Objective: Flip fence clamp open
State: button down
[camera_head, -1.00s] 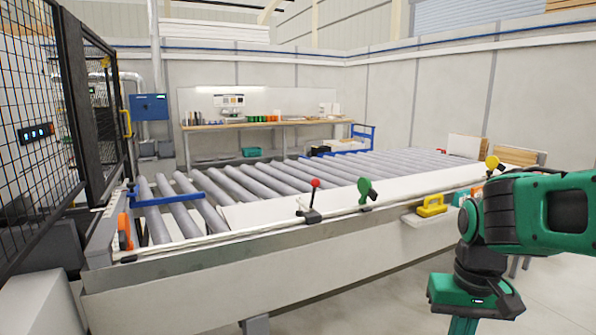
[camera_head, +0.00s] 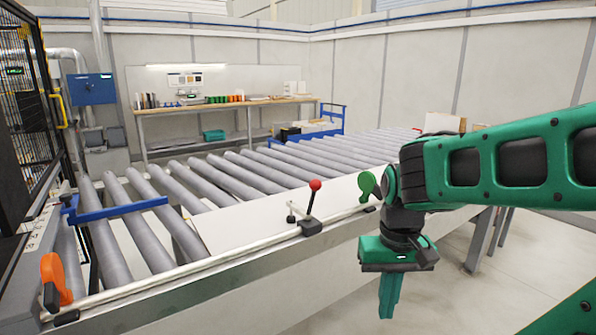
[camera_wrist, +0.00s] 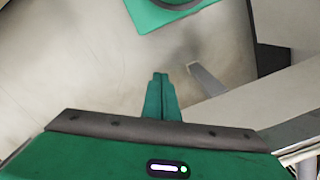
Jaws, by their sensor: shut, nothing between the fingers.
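A clamp with a black base and a lever topped by a red ball (camera_head: 311,208) stands on the fence rail (camera_head: 205,262) along the table's near edge. Its lever points up, tilted slightly right. Further right on the rail is a green clamp-like piece with a round head (camera_head: 367,186), partly beside my arm. An orange handle (camera_head: 56,279) stands at the rail's left end. I cannot tell which is meant by the fence clamp. My gripper (camera_head: 389,314) hangs pointing down, shut and empty, right of the red-ball clamp and apart from it. The wrist view shows its closed fingers (camera_wrist: 161,78) above the floor.
A pale panel (camera_head: 240,222) lies on the roller table (camera_head: 285,165). A blue bar (camera_head: 115,210) crosses the rollers at left. A mesh guard (camera_head: 22,120) stands at far left, a workbench (camera_head: 225,105) at the back. Floor at lower right is open.

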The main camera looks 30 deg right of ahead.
jog(key=shift+w, duration=0.15)
jog(key=w+d+r+n+t, duration=0.2)
jog(key=w+r+t, duration=0.1)
jog(key=w+r, duration=0.9)
jog(key=w+d+r+n+t, duration=0.2)
jog(key=w+r, duration=1.1)
jog(key=w, duration=0.7)
jog(key=shift+w+d+n+t+h, duration=0.35)
jog(key=shift+d+t, duration=0.25)
jog(key=shift+d, duration=0.25)
jog(key=shift+s, duration=0.1)
jog(key=shift+w+a+f, duration=0.1)
jog(key=shift+w+f, duration=0.1)
jog(key=shift+f, duration=1.4)
jog(key=shift+w+d+f, duration=0.1)
jog(key=shift+w+f, duration=0.05)
jog(key=shift+f, duration=1.4)
jog(key=shift+w+a+f, duration=0.1)
jog(key=shift+w+f, duration=0.1)
jog(key=shift+f, duration=1.4)
